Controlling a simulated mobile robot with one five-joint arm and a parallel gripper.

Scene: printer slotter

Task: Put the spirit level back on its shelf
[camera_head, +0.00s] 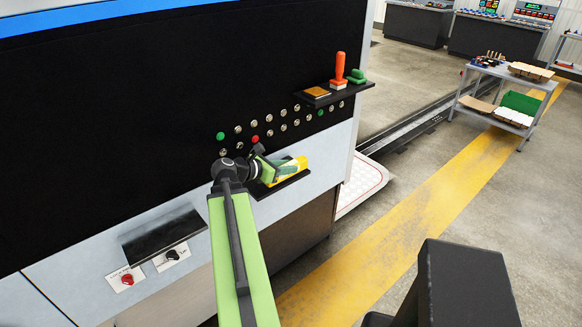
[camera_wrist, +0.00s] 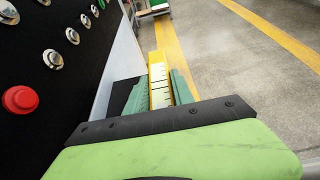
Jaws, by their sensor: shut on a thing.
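The spirit level (camera_head: 293,168) is a yellow bar with a pale face. It is held at the front panel of the large black-and-grey machine. In the wrist view the level (camera_wrist: 160,72) sits lengthwise between the green fingers of my gripper (camera_wrist: 158,90), with dark tick marks on its pale face. In the head view my gripper (camera_head: 271,170) is shut on the near end of the level. A small black shelf (camera_head: 277,188) juts from the panel just below the level. I cannot tell whether the level touches it.
An upper black shelf (camera_head: 345,92) holds an orange-handled tool (camera_head: 340,70) and a green item (camera_head: 357,75). A wider black ledge (camera_head: 163,235) at lower left is bare. Buttons, including a red one (camera_wrist: 20,99), line the panel. Floor on the right is open, before a cart (camera_head: 508,88).

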